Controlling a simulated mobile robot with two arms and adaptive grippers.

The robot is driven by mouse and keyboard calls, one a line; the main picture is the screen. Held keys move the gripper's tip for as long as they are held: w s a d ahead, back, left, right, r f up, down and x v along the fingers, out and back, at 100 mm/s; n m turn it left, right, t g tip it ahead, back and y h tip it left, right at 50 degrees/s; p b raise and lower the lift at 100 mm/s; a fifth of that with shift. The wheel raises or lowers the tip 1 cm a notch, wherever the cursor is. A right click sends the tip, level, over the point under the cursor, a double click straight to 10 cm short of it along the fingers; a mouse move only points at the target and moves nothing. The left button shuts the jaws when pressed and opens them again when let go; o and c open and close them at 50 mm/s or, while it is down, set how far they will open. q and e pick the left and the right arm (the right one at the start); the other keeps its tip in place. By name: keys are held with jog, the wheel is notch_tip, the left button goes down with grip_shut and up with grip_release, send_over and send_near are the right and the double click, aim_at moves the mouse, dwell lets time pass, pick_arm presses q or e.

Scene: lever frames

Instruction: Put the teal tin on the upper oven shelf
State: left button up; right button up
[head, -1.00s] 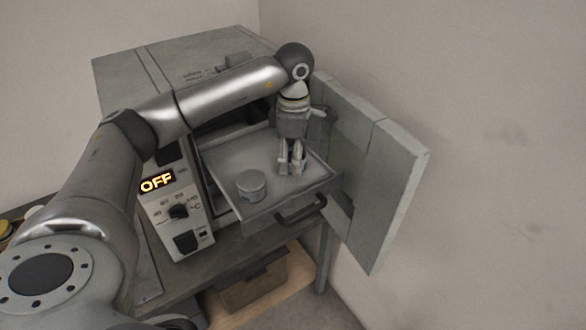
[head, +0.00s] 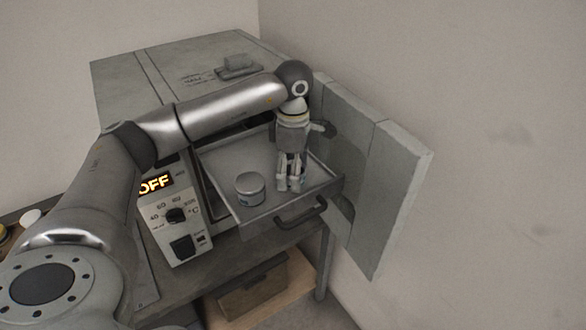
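A small round tin (head: 249,190) with a pale lid and a bluish-grey side stands upright on the pulled-out oven shelf (head: 228,165), near its front left corner. It is the only tin I can make out clearly on the shelf, and its teal colour is faint. My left gripper (head: 290,186) points down over the right part of the same shelf, to the right of the tin and apart from it. Its fingers are close together, and I cannot tell whether anything is between them. The oven's inside is mostly hidden behind my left arm. My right gripper is not in view.
The oven door (head: 375,190) stands open on the right, close beside my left gripper. The shelf has a front handle (head: 300,212). The control panel (head: 178,220) reads OFF. A box (head: 252,290) sits below the bench. A white round item (head: 31,217) lies far left.

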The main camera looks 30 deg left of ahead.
pick_arm(q)
jog(key=shift+r, duration=0.1)
jog(key=shift+r, duration=0.2)
notch_tip(320, 180, up, 7)
jog(key=b, duration=0.2)
jog(key=shift+d+b, duration=0.1)
jog(key=shift+b, duration=0.25)
jog(key=shift+r+p, duration=0.3)
jog(key=shift+r, duration=2.05)
